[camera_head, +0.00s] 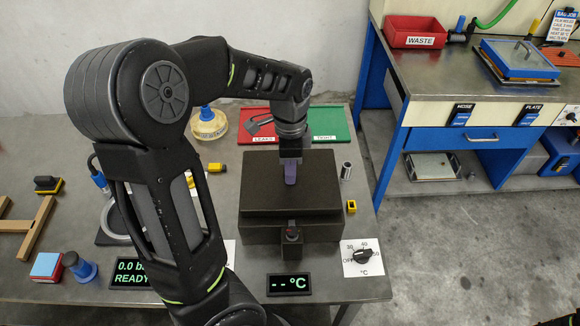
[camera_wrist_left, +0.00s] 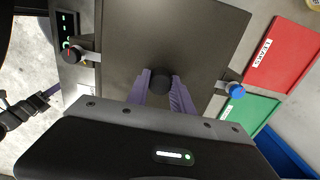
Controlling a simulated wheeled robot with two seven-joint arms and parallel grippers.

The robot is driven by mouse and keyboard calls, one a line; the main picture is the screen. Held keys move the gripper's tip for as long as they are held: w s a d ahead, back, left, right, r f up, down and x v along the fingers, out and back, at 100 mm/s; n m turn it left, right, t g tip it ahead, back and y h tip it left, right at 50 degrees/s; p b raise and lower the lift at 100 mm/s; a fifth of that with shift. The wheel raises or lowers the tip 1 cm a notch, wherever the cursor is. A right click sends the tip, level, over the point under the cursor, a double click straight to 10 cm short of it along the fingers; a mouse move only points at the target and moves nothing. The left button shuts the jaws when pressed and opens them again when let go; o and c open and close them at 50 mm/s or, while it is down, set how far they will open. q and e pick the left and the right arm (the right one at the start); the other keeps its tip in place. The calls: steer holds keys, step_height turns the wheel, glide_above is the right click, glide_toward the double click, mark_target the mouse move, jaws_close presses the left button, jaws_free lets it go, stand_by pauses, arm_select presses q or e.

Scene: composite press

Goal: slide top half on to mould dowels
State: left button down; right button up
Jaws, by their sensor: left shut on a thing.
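The mould is a dark block on the bench, with its slab-like top half (camera_head: 262,190) over the lower half (camera_head: 262,234). A seam shows between them; I cannot tell whether they fully meet, and no dowels are visible. My left gripper (camera_head: 291,172) reaches down over the top half and is shut on its black knob (camera_wrist_left: 162,88). Its purple fingers (camera_wrist_left: 160,92) stand on both sides of the knob in the wrist view. At the left edge of that view, what looks like my right gripper (camera_wrist_left: 48,92) hangs beyond the bench, its opening unclear.
Clamps with a red knob (camera_wrist_left: 72,54) and a blue knob (camera_wrist_left: 236,90) sit at opposite mould sides. Red (camera_head: 262,128) and green (camera_head: 328,124) trays lie behind it. A temperature display (camera_head: 289,284) and dial (camera_head: 363,255) are in front. A second bench (camera_head: 450,80) stands right.

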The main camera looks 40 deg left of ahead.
arm_select(q)
steer(key=c, duration=1)
jaws_free()
steer(key=shift+c, duration=0.2)
steer(key=shift+f, duration=0.1)
step_height(320, 180, up, 8)
steer(key=shift+f+b, duration=0.1)
steer(key=shift+b, duration=0.25)
steer(key=shift+s+d, duration=0.1)
